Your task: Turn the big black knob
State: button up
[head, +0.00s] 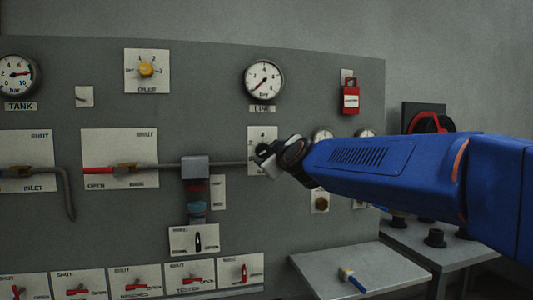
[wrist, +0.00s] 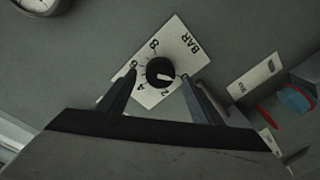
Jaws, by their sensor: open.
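The big black knob (wrist: 160,72) is round with a white pointer mark, on a white square plate (wrist: 172,44) marked BAR with a numbered dial. In the wrist view the plate looks tilted, and the pointer aims right, near the 2. My gripper (wrist: 159,80) is open, with one finger on each side of the knob in the picture; I cannot tell whether they touch it. In the head view my gripper (head: 266,152) is in front of the plate (head: 262,132) and largely hides the knob.
The grey panel also holds the LINE gauge (head: 263,80) above, a red lock tag (head: 350,96) to the right, and a pipe (head: 225,163) with a grey block (head: 195,167) to the left. A small table (head: 345,262) with a blue-handled tool (head: 353,280) stands below.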

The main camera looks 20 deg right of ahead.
aim_at(264, 151)
jog(key=shift+w+a, duration=0.1)
jog(key=shift+w, duration=1.05)
jog(key=c, duration=1.1)
jog(key=shift+o, duration=0.2)
